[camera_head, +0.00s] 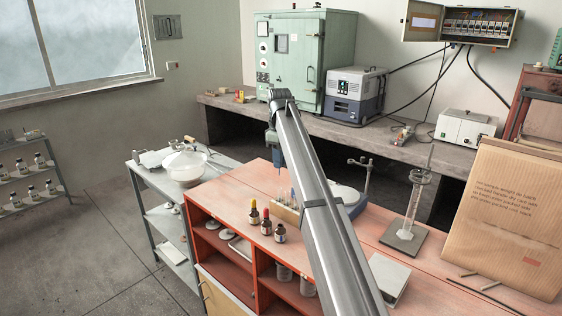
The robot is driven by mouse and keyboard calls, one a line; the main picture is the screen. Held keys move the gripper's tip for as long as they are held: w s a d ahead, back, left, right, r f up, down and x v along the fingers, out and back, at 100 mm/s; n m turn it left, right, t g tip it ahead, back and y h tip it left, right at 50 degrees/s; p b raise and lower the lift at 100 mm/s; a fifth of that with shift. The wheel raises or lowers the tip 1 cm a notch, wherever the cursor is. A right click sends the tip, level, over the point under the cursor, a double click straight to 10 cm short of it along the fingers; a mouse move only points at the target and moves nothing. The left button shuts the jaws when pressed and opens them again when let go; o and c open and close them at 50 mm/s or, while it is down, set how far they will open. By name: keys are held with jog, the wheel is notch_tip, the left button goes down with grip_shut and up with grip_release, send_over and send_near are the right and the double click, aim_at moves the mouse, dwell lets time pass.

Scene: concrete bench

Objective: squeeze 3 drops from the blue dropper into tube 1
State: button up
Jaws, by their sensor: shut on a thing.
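My gripper (279,158) points down over the red bench, at the end of my arm. It is small in view and partly hidden by the arm. It is shut on the blue dropper, of which only a thin, dark lower part can be made out. Below it stands a small wooden rack (285,213) with several thin glass tubes (287,197). My arm hides the rack's right side. I cannot read the tube numbers or tell which tube is tube 1, nor see any drops.
A white and blue device (347,196) and a stand (363,180) are behind my arm. A glass cylinder (413,205) stands further right, near a large cardboard package (512,215). A grey cart (160,190) with a white bowl (184,167) adjoins the left side.

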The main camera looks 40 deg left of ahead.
jog(key=shift+f, duration=0.15)
jog(key=shift+f, duration=1.75)
jog(key=shift+o, duration=0.2)
grip_shut()
grip_release()
jog(key=shift+o, duration=0.3)
grip_shut()
